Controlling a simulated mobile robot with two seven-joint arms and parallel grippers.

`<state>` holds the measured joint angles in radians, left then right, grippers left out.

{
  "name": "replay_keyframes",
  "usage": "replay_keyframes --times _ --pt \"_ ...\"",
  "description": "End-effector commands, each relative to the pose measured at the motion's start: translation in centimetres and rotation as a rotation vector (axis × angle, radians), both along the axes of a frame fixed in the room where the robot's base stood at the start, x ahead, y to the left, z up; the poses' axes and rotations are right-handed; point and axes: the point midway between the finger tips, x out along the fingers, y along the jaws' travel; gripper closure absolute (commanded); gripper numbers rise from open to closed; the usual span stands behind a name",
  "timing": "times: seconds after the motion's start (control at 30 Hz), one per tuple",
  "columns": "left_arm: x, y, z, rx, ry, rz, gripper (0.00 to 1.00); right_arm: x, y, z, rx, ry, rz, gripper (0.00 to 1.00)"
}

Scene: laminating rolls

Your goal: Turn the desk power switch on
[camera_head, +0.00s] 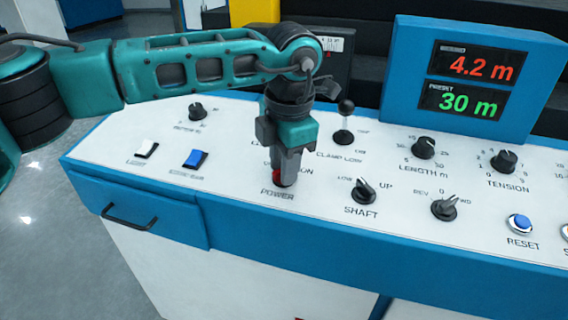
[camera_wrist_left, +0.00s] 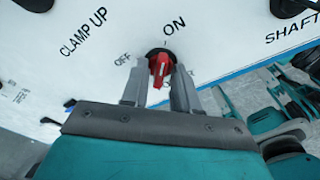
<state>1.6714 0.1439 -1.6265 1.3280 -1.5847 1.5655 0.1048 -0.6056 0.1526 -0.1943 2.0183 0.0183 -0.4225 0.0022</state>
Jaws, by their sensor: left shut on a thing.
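The power switch is a red rotary knob (camera_head: 279,179) on the white desk panel, just above the word POWER. In the left wrist view the red knob (camera_wrist_left: 162,66) sits between my fingertips, with OFF printed to its left and ON above it to the right. I cannot tell for sure which label it points at. My left gripper (camera_head: 285,170) comes down from above and is shut on the knob; its fingers also show in the left wrist view (camera_wrist_left: 160,82). The gripper hides part of the knob and its labels in the head view. My right gripper is not in view.
A clamp lever (camera_head: 343,125) stands behind and right of the gripper, and a SHAFT knob (camera_head: 364,191) is to its right. A blue rocker switch (camera_head: 195,159) and a white one (camera_head: 146,149) lie to the left. A blue display box (camera_head: 400,60) rises at the back.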

Motion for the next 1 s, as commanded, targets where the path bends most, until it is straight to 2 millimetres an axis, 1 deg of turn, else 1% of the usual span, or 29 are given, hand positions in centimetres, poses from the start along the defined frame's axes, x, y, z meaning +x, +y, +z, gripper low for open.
replay_keyframes --times 0.2,0.57,0.6,0.67,0.87,1.0 --pt "-0.03 0.02 0.01 0.006 -0.001 -0.03 1.0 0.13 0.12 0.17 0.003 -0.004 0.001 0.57" --pt "-0.03 0.03 0.01 0.007 -0.001 -0.032 1.0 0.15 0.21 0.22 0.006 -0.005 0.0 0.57" --pt "-0.03 0.03 0.01 0.007 -0.001 -0.032 0.68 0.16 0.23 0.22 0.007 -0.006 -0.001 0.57" --pt "-0.02 0.03 0.01 0.006 -0.001 -0.031 0.63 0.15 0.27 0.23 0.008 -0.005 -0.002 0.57" --pt "-0.01 0.02 0.01 0.006 -0.001 -0.03 0.63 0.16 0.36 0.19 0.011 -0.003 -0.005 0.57" --pt "-0.05 -0.03 0.73 0.006 -0.003 -0.03 0.63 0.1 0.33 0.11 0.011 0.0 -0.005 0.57"
